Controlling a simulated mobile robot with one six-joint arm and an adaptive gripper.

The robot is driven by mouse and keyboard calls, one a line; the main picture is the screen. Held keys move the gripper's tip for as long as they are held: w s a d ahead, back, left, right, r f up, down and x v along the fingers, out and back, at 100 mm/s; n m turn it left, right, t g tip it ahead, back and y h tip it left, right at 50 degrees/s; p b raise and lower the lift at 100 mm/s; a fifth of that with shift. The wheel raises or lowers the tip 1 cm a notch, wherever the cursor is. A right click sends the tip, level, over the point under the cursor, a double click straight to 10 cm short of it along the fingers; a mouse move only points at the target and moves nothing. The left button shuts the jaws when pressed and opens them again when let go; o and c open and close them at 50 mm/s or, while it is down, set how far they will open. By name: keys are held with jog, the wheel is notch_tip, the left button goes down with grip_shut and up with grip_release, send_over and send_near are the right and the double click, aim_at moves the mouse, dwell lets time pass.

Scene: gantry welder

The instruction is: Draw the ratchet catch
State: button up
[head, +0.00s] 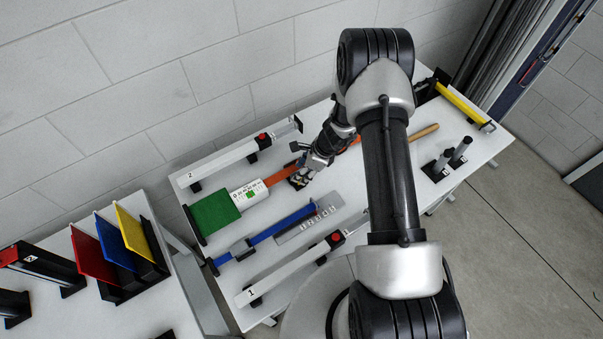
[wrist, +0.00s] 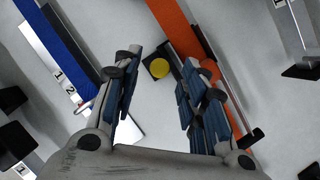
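A small black block with a round yellow knob (wrist: 159,67) lies close beside the orange bar (wrist: 187,35) in the wrist view; it looks like the ratchet catch, but I cannot be sure. In the head view the orange bar (head: 280,176) runs from a white numbered plate (head: 247,194) and passes behind my arm. My gripper (wrist: 160,75) is open, its two blue-padded fingers spread with the yellow knob showing between and beyond their tips. The right finger overlaps the orange bar in the picture. In the head view my gripper (head: 304,172) is low over the table beside the bar.
A blue bar (head: 275,230) with a grey numbered plate (head: 308,225) lies nearer. White rails with red buttons, marked 2 (head: 225,164) and 1 (head: 295,268), flank the bars. Black cylinders (head: 450,158) stand right.

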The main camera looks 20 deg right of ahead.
jog(key=shift+w+a+f, duration=0.1)
jog(key=shift+a+f, duration=0.15)
jog(key=shift+f, duration=0.45)
jog(key=shift+c, duration=0.4)
grip_shut()
